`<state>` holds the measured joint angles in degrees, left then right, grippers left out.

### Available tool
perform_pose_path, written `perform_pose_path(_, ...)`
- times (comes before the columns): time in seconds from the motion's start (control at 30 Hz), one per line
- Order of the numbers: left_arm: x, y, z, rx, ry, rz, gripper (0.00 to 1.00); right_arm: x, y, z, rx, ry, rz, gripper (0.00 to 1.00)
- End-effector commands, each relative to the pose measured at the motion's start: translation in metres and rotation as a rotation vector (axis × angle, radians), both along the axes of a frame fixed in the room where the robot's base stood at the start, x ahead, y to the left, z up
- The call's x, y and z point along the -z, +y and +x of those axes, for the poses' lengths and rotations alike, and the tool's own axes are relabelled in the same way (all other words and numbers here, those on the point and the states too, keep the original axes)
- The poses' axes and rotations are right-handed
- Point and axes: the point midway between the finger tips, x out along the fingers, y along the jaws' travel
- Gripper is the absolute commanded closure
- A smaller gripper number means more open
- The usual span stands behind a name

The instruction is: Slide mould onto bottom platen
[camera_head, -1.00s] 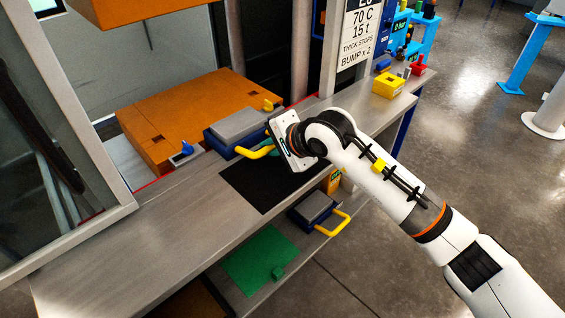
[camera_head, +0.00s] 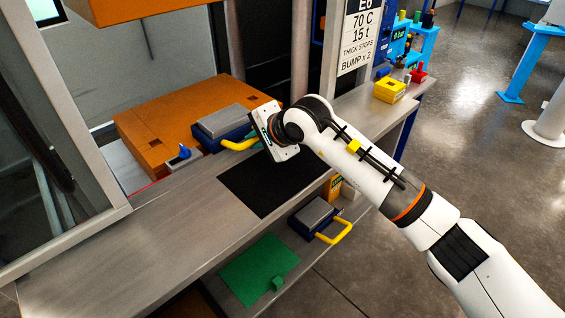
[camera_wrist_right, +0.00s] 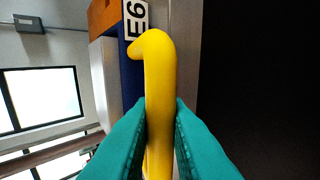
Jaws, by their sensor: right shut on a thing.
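The mould (camera_head: 222,121) is a blue block with a grey top and a yellow handle (camera_head: 241,144). It lies at the front right edge of the orange bottom platen (camera_head: 148,130), overlapping it in the head view; how far it rests on it I cannot tell. My right gripper (camera_head: 258,137) is at the handle's right end. In the right wrist view its teal fingers (camera_wrist_right: 158,130) are shut on the yellow handle, with the blue mould side and its E6 label (camera_wrist_right: 136,20) behind. My left gripper is out of view.
A black mat (camera_head: 262,185) lies on the grey bench before the press. A blue stop (camera_head: 180,154) sits at the platen's front edge. The orange upper platen (camera_head: 130,8) hangs above. A second mould (camera_head: 312,216) and a green mat (camera_head: 258,268) are on the lower shelf.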

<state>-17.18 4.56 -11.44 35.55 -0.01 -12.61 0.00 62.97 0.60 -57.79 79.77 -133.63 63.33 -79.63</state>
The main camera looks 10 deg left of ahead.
Motion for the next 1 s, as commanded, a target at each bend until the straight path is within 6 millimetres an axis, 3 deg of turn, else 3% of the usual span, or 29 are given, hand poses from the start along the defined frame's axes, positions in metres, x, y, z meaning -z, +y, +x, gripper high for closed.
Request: perform_pose_path(1.0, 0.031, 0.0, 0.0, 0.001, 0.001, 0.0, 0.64, -0.001, 0.065, 0.045, 0.0, -0.001, 0.003, 1.0)
